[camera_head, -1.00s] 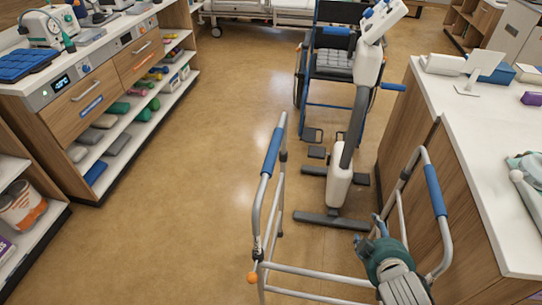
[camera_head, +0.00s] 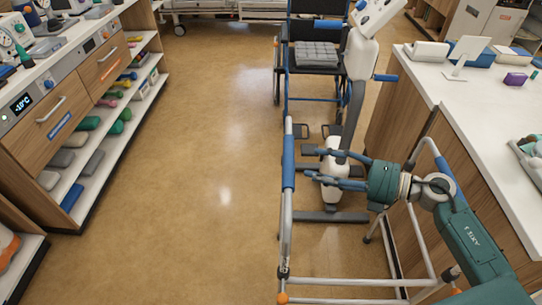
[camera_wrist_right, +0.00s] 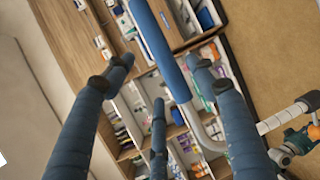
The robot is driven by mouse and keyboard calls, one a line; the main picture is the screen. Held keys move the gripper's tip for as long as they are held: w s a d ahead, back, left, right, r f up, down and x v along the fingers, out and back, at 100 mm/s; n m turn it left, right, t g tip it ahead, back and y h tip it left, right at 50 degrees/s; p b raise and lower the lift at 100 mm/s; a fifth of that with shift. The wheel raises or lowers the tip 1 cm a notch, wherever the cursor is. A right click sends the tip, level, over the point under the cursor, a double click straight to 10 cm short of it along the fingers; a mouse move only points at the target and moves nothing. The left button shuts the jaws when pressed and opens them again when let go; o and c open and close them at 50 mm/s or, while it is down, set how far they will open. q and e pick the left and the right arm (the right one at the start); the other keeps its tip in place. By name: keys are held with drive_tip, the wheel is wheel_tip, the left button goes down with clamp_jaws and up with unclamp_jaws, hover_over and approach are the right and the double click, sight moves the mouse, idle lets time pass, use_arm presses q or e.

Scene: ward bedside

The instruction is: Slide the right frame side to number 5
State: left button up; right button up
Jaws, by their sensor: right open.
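A grey walking frame with blue grips and orange parts stands in front of me. Its picture-left side (camera_head: 285,225) has a blue grip (camera_head: 288,165); its picture-right side (camera_head: 421,240) has a blue grip (camera_head: 443,166) partly behind my right arm. My right gripper (camera_head: 308,164) reaches across the frame with its blue fingers spread, tips pointing left, close to the left grip. In the right wrist view a blue grip (camera_wrist_right: 160,45) runs between the open fingers (camera_wrist_right: 160,80); I cannot tell whether they touch it. No number marks are readable. My left gripper is out of view.
An exercise machine (camera_head: 360,75) and a wheelchair (camera_head: 313,55) stand beyond the frame. A white-topped counter (camera_head: 470,110) is close on the right. A wooden drawer unit with shelves (camera_head: 60,125) lines the left. The floor (camera_head: 190,190) between is clear.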

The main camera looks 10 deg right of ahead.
sight(288, 160)
drive_tip(key=b+x, duration=0.1)
drive_tip(key=x, duration=0.7)
drive_tip(key=shift+x, duration=0.8)
drive_tip(key=shift+r, duration=0.1)
drive_tip(key=shift+c, duration=0.5)
clamp_jaws()
drive_tip(key=shift+d+r+p, duration=0.1)
drive_tip(key=shift+r+p, duration=0.85)
drive_tip(key=shift+p, duration=0.05)
drive_tip(key=shift+o, duration=0.5)
unclamp_jaws()
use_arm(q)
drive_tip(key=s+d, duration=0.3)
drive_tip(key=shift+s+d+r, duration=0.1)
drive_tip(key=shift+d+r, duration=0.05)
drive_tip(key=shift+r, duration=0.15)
use_arm(e)
drive_tip(key=shift+s+d+f, duration=0.1)
